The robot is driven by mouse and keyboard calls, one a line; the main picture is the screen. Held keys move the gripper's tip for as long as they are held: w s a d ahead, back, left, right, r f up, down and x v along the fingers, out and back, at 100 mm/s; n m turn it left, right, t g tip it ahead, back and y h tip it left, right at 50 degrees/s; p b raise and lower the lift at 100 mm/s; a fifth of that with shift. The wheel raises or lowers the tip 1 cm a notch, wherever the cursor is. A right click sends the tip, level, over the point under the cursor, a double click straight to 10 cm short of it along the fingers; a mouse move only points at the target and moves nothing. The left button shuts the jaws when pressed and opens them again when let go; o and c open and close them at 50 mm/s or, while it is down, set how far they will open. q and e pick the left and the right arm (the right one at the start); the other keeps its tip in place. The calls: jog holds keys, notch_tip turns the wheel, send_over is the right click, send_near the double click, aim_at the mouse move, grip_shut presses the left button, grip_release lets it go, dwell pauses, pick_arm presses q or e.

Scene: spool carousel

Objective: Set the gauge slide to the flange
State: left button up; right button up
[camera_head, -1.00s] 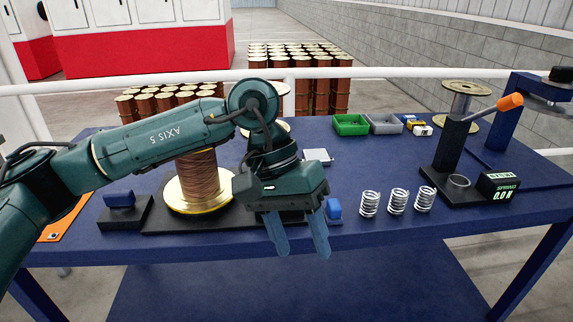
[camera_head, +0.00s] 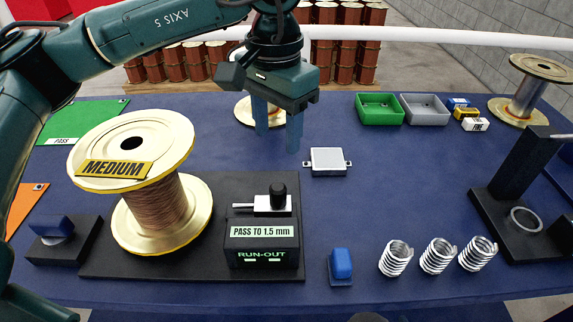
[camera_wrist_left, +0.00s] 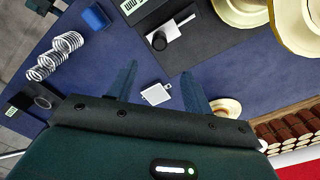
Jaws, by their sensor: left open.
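The run-out gauge (camera_head: 263,243), a black block labelled "PASS TO 1.5 mm", stands right of the large spool. Its silver gauge slide (camera_head: 262,206) has a black knob (camera_head: 278,193) and a thin tip pointing left at the spool's gold lower flange (camera_head: 204,212). A small gap shows between tip and flange. The copper-wound spool has an upper flange (camera_head: 133,140) marked "MEDIUM". My left gripper (camera_head: 277,143) is open and empty, fingers down, behind and above the gauge. The left wrist view shows the knob (camera_wrist_left: 159,41) beyond the fingertips (camera_wrist_left: 160,72). My right gripper is out of view.
A silver plate (camera_head: 328,161) lies right of my fingers. A blue block (camera_head: 341,264) and several springs (camera_head: 437,256) stand at the front. Green (camera_head: 379,110) and grey (camera_head: 423,109) trays sit behind. A small spool (camera_head: 246,113) is behind my gripper.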

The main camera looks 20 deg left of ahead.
aim_at(277, 187)
pick_arm(q)
notch_tip(277, 187, down, 13)
jog(key=shift+s+p, duration=0.15)
jog(key=shift+p, duration=0.65)
grip_shut()
